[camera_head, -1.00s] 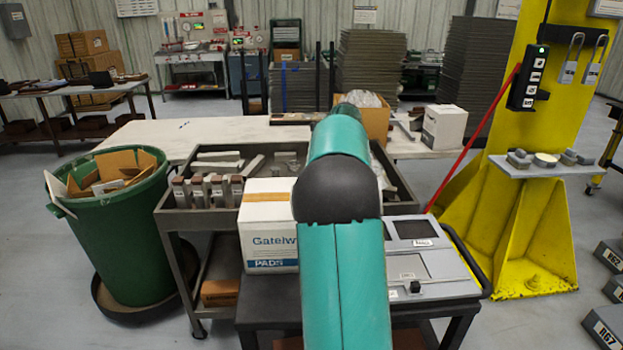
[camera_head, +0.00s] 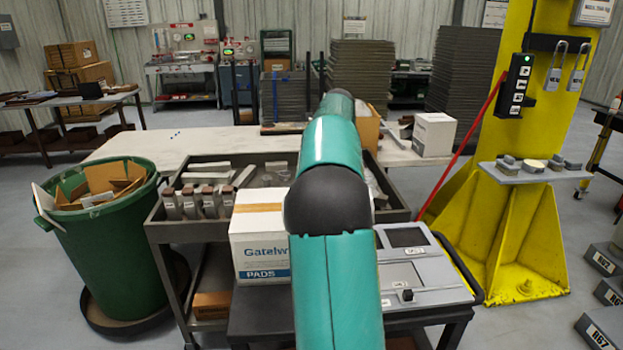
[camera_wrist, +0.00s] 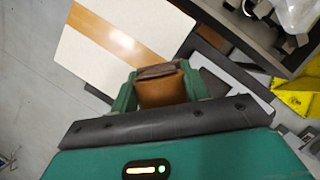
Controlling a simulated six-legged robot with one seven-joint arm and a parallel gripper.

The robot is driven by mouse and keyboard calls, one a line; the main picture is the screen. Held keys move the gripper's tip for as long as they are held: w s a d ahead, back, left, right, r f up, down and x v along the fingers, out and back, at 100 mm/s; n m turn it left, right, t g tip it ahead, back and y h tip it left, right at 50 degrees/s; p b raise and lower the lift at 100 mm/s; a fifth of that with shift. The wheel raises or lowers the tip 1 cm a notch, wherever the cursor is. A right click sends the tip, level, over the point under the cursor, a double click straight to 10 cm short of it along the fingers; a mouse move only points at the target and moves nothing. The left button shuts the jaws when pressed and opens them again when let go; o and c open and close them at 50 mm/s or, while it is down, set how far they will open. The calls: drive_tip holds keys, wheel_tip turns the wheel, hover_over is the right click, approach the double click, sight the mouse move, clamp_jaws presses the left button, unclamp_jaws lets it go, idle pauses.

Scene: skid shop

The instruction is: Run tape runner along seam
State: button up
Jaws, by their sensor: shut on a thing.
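A white carton (camera_head: 258,262) marked PADS stands on a dark cart in the head view, with a tan strip (camera_head: 258,208) across its top. In the wrist view, the carton top (camera_wrist: 88,62) and its tan strip (camera_wrist: 118,40) lie beyond my gripper, at the upper left. My gripper (camera_wrist: 159,82) is shut on a brown-orange block-like thing (camera_wrist: 162,92), probably the tape runner, held between two green fingers. The strip runs toward the held thing; I cannot tell whether they touch. In the head view my arm hides the gripper.
A grey device (camera_head: 420,270) sits right of the carton on the cart. Behind is a grey tray cart (camera_head: 200,230) with several small blocks. A green bin (camera_head: 105,255) with cardboard stands left, a yellow post (camera_head: 535,130) right. A pale table (camera_head: 170,143) lies beyond.

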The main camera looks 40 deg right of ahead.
drive_tip(key=shift+r, duration=0.35)
drive_tip(key=shift+r, duration=1.5)
